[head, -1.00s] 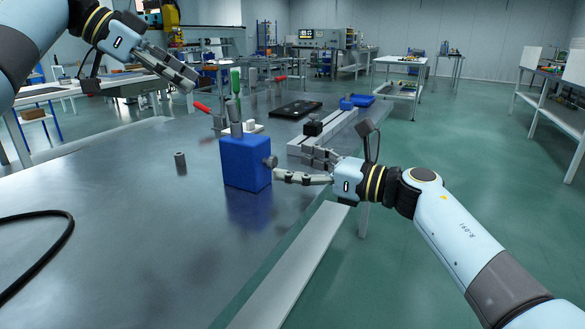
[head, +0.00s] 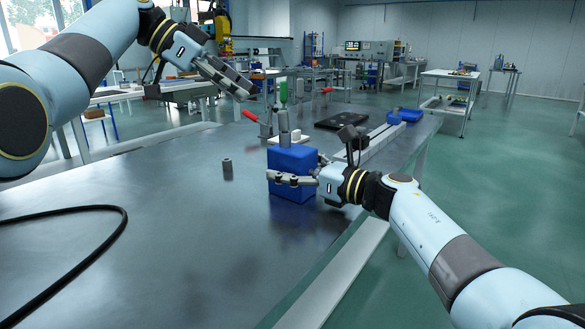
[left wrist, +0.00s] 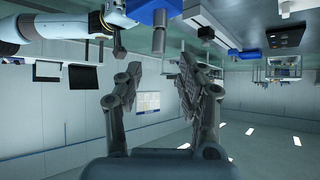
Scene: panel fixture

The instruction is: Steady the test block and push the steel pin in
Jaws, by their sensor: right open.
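The blue test block (head: 289,188) stands upright on the table. A grey steel pin (head: 285,130) sticks up from its top; it shows inverted in the left wrist view (left wrist: 158,38), below the block (left wrist: 154,14). My right gripper (head: 294,167) is open at the block's right side. One finger lies across the block's front face and the other is by its right rear edge; I cannot tell whether they touch it. My left gripper (head: 241,86) is raised above and left of the block. In the left wrist view its fingers (left wrist: 160,66) are apart with nothing between.
A small grey cylinder (head: 227,169) stands on the table (head: 160,230) left of the block. A black cable (head: 122,225) loops at the left. Behind are red-handled clamps, a green handle (head: 283,93), a black plate (head: 342,118) and a blue tray (head: 405,115).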

